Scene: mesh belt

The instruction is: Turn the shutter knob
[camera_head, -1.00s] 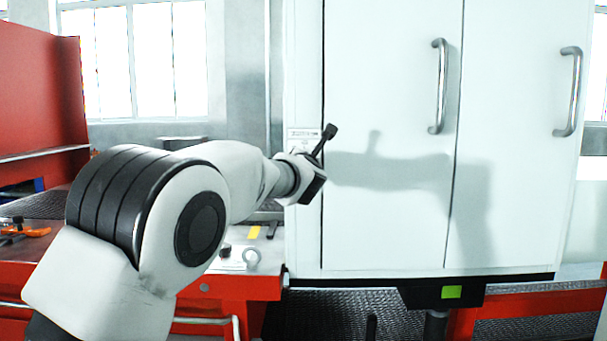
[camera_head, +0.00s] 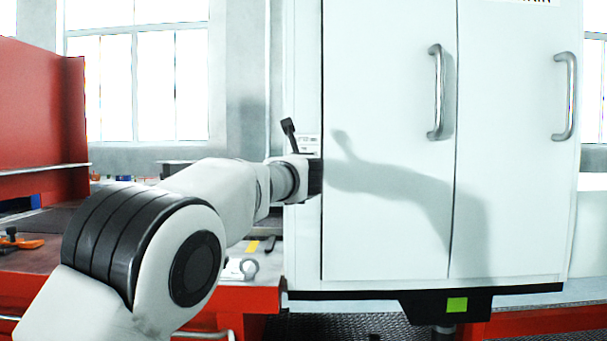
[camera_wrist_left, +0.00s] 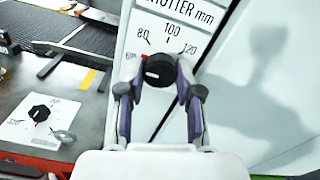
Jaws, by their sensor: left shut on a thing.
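The shutter knob (camera_wrist_left: 158,70) is a round black knob on the white cabinet's narrow panel. In the left wrist view it sits below a printed scale with 80, 100 and 120, under a partly cut-off "SHUTTER mm" label. A small red mark shows at its left. My left gripper (camera_wrist_left: 159,76) is shut on the knob, one finger on each side. In the head view my left gripper (camera_head: 315,177) is at the cabinet's left panel and the knob is hidden behind it. My right gripper is in neither view.
The white cabinet (camera_head: 388,230) has two doors with steel handles (camera_head: 435,92) right of the gripper. A red bench (camera_head: 255,298) stands below left. Another black dial (camera_wrist_left: 40,112) and a metal ring (camera_wrist_left: 64,136) are on a white plate there.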

